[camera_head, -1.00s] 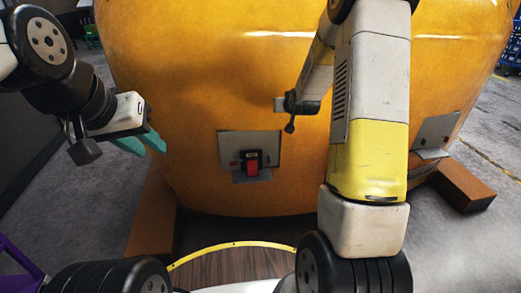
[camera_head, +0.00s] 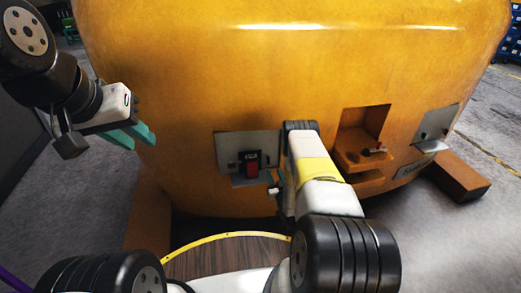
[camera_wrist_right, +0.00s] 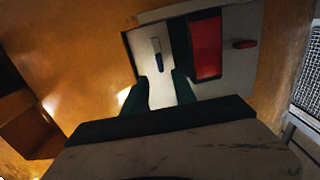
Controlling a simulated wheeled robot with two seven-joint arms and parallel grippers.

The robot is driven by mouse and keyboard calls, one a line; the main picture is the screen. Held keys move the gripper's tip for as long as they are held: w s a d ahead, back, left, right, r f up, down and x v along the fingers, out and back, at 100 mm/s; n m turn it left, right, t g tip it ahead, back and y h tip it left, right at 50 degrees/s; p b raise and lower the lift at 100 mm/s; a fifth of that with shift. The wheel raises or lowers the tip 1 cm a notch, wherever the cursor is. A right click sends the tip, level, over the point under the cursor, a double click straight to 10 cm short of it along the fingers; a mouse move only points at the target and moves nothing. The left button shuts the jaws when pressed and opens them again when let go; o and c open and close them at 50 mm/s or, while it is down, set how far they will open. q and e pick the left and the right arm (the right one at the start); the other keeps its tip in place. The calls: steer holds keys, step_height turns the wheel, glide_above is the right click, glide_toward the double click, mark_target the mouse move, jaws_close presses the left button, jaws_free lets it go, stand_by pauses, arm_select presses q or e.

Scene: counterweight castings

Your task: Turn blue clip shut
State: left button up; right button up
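The blue clip (camera_wrist_right: 159,62) shows small in the right wrist view, on a grey metal plate (camera_wrist_right: 141,46) to the left of a red block (camera_wrist_right: 206,48). My right gripper (camera_wrist_right: 161,86) is open, its two dark teal fingers apart. In the picture the clip lies just beyond and between the fingertips; I cannot tell whether they touch it. In the head view I cannot make out the clip; my right arm covers part of that area. My left gripper (camera_head: 143,142) is open and empty, in the air at the left, away from the plate.
The plate (camera_head: 231,146) with the red block (camera_head: 251,168) is on the front of a large orange casting (camera_head: 190,80). A recess (camera_head: 364,125) and another metal plate (camera_head: 437,121) lie to the right. Brown blocks (camera_head: 459,177) stand at the casting's base.

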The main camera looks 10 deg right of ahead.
mark_target(269, 161)
steer(key=w, duration=0.7)
steer(key=shift+w+a, duration=0.15)
steer(key=shift+w, duration=0.15)
jaws_close()
